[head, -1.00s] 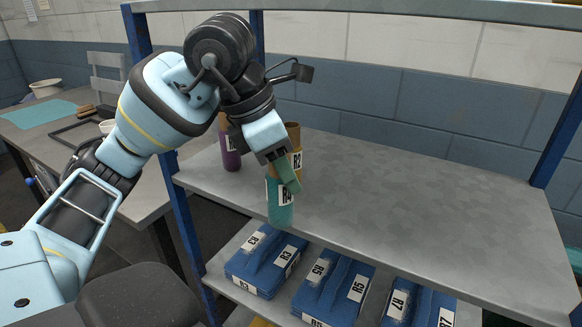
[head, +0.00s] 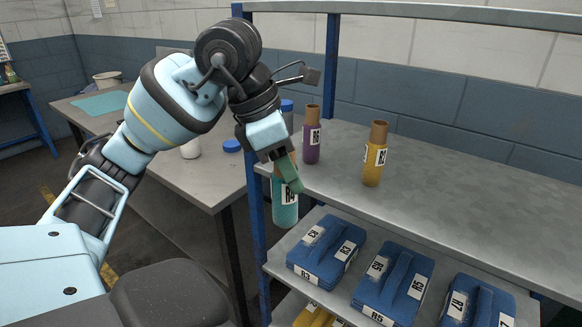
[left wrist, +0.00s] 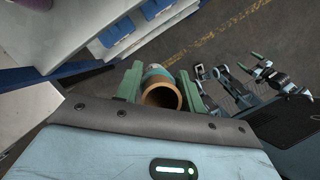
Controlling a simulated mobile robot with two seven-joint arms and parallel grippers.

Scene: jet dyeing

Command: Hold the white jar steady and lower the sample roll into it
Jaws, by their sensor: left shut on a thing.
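The teal sample roll (head: 284,208), with a white label, hangs roughly upright from my left gripper (head: 288,176), which is shut on its upper end. It is in front of the shelf's left post, clear of the upper board. In the left wrist view, the roll's brown open tube end (left wrist: 161,96) sits between the green fingers. The white jar (head: 191,148) stands on the grey table, left of and beyond the gripper; my left arm hides part of it.
A blue lid (head: 232,145) lies right of the jar. The upper shelf board (head: 450,196) holds a purple roll (head: 312,140) and a yellow roll (head: 374,158). Blue labelled packs (head: 327,251) fill the lower shelf. The shelf's blue post (head: 254,185) stands close to the held roll.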

